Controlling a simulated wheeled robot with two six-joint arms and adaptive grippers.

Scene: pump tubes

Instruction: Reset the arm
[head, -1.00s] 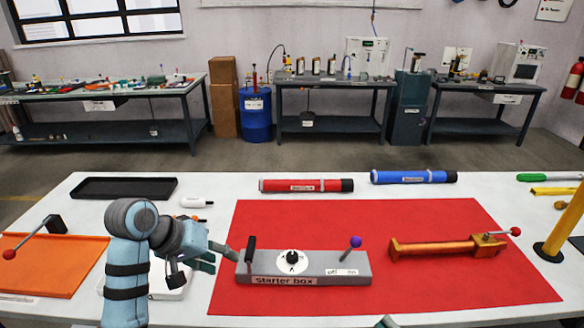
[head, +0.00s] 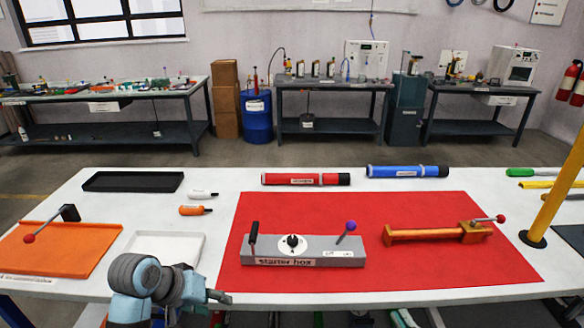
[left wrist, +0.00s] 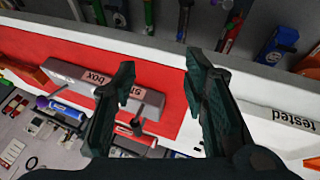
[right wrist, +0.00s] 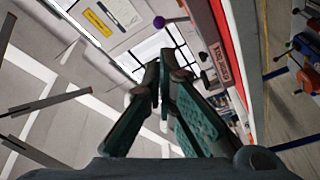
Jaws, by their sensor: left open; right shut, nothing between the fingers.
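My left arm is low at the front edge of the table in the head view, with its gripper (head: 218,297) in front of the red mat (head: 430,270). In the left wrist view that gripper (left wrist: 160,72) is open, its fingers apart with nothing between them. The grey starter box (head: 305,250), with a black lever, a dial and a purple-knobbed lever (head: 349,227), sits on the mat, apart from the gripper. My right gripper (right wrist: 158,72) is shut and empty in the right wrist view. I cannot make it out clearly in the head view.
An orange tool (head: 430,234) lies right of the box. Red (head: 290,179) and blue (head: 395,171) tubes lie behind the mat. A white tray (head: 190,242), an orange tray (head: 55,262) and a black tray (head: 130,181) are at left. A yellow post (head: 562,190) stands at right.

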